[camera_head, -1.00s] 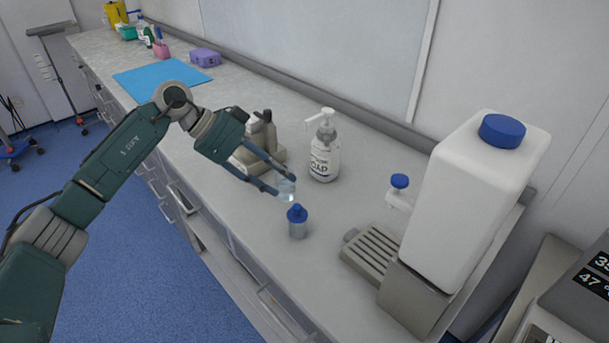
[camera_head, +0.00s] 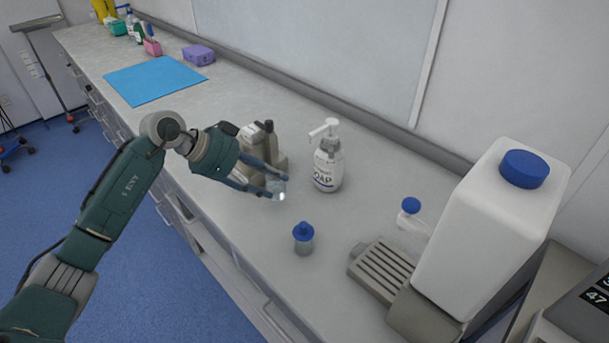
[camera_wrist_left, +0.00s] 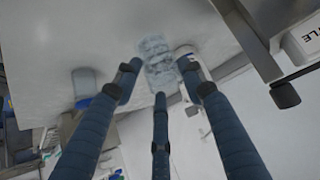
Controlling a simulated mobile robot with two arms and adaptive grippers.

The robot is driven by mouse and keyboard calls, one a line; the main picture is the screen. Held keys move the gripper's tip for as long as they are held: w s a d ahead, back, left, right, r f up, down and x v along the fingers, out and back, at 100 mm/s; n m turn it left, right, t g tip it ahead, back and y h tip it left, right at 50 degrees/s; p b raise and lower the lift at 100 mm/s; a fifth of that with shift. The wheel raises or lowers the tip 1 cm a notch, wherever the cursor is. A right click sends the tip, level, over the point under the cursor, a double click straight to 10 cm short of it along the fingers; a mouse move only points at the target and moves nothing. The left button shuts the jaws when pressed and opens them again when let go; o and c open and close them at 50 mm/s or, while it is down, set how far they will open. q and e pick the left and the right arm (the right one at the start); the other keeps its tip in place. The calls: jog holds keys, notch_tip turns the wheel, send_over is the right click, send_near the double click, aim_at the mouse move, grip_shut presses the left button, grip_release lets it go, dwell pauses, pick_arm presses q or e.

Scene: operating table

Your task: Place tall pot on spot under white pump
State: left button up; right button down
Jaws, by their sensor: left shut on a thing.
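My left gripper (camera_head: 272,186) is shut on a clear pot (camera_head: 278,189), in front of the soap bottle. In the left wrist view the clear pot (camera_wrist_left: 158,66) sits between the fingers. I cannot tell whether its base touches the counter. A small clear pot with a blue lid (camera_head: 304,240) stands on the counter, apart from the gripper. A soap bottle with a white pump (camera_head: 327,165) stands upright behind the held pot. A large white canister with a blue cap (camera_head: 485,230) stands at the right behind a ridged tray (camera_head: 383,272). My right gripper is not in view.
A grey-beige device with dark tops (camera_head: 263,150) stands just behind the gripper. A small blue-topped part (camera_head: 411,206) sits beside the canister. A blue mat (camera_head: 150,80) and a purple box (camera_head: 199,55) lie farther back. The counter between is clear.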

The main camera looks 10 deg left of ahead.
pick_arm(q)
jog(key=shift+w+d+f+p, duration=0.55)
jog(key=shift+w+d, duration=0.3)
jog(key=shift+d, duration=0.4)
jog(key=shift+w+d+f+p, duration=0.55)
jog(key=shift+w+d, duration=0.3)
jog(key=shift+d, duration=0.35)
jog(key=shift+w+d+f+p, duration=0.55)
jog(key=shift+w+d, duration=0.3)
jog(key=shift+d, duration=0.4)
jog(key=shift+f, duration=0.15)
jog(key=o, duration=1.3)
jog(key=shift+f, duration=0.1)
jog(key=shift+c, duration=0.2)
